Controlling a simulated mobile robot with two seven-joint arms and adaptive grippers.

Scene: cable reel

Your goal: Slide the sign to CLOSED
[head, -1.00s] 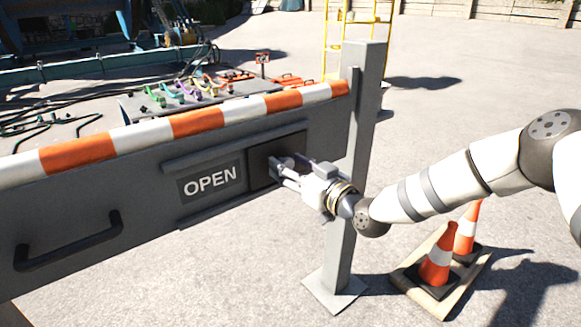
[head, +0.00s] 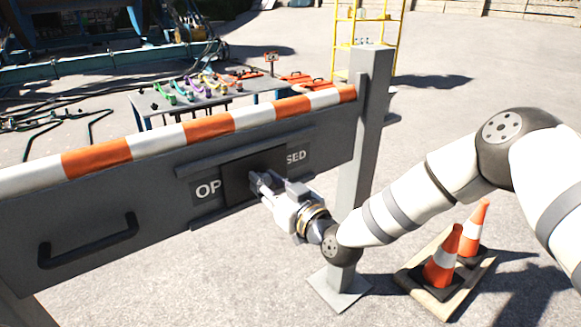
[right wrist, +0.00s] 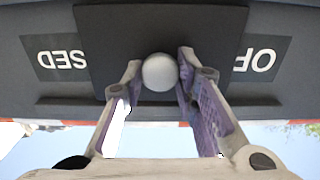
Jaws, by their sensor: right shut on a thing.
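The dark sliding panel of the sign (head: 238,185) sits in its rails on the grey barrier. It covers the middle, leaving "OP" (head: 208,189) visible on its left and "SED" (head: 296,157) on its right. In the right wrist view the panel (right wrist: 110,30) appears upside down between the partial words. My right gripper (head: 262,182) is at the panel's front. In the right wrist view its fingers (right wrist: 160,85) are shut around the pale round knob (right wrist: 160,72). My left gripper is not in view.
A black handle (head: 88,240) is on the barrier's left part. The barrier ends at a grey post (head: 362,140). Two orange cones (head: 443,256) stand on a base at right. Behind is a table (head: 200,98) with coloured items. A yellow ladder-like frame (head: 398,40) stands beyond.

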